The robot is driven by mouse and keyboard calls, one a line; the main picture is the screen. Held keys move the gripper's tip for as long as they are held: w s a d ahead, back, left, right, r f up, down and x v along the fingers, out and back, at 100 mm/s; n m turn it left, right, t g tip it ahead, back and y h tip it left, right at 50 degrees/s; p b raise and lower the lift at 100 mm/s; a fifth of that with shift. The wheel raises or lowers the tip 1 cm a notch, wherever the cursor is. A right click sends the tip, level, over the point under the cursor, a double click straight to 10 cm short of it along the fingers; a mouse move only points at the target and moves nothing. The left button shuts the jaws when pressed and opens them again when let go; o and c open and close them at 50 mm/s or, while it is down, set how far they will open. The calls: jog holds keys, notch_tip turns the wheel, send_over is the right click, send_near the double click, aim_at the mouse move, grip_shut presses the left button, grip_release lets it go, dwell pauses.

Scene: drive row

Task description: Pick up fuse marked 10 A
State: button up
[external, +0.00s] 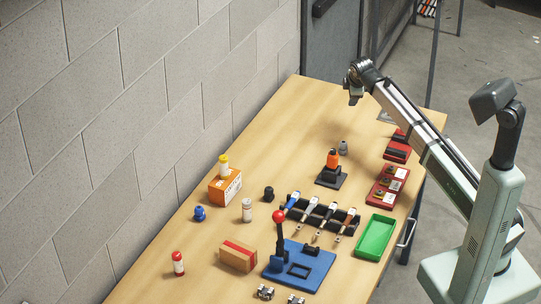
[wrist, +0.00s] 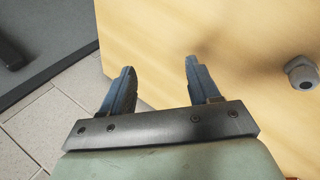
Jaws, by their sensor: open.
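No 10 A marking is legible in either view, so I cannot tell which thing is the fuse marked 10 A. Small label-bearing cylinders stand on the table: one with a red cap (external: 178,263), one white with a greyish cap (external: 247,210), and one with a yellow cap (external: 224,166) on an orange box (external: 225,187). My gripper (external: 355,98) is raised above the far end of the table, well away from these cylinders. In the wrist view my gripper (wrist: 160,66) is open and empty, its two dark blue fingers apart over the table edge.
A grey fitting (wrist: 302,74) lies on the table right of my fingers.

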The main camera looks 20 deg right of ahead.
jog(key=s+a+r+n+t+h, duration=0.1)
jog(key=s+a+n, duration=0.2)
jog(key=a, duration=0.7)
jog(key=s+a+r+n+h, duration=0.1)
jog(key=s+a+n, duration=0.25)
jog(key=a, duration=0.65)
jog(key=s+a+r+n+t+h, duration=0.1)
jog(key=s+a+r+n, duration=0.2)
jog(key=a, duration=0.7)
jog(key=s+a+r+n+t, duration=0.3)
jog(key=s+a+n, duration=0.2)
jog(key=s+a, duration=0.7)
jog(key=s+a+r+n+t, duration=0.2)
jog(key=s+a+n, duration=0.3)
jog(key=s+a, duration=0.6)
jog(key=n+t+y, duration=0.3)
jog(key=t+y, duration=0.2)
jog(key=y, duration=0.2)
send_over(175, 254)
jog(key=s+d, duration=0.1)
jog(key=s, duration=0.5)
notch_tip(175, 254, down, 11)
notch_tip(175, 254, down, 8)
jog(key=shift+r, duration=0.2)
jog(key=shift+w+a, duration=0.25)
jog(key=shift+w, duration=1.65)
jog(key=shift+w+a, duration=0.2)
jog(key=shift+w, duration=1.65)
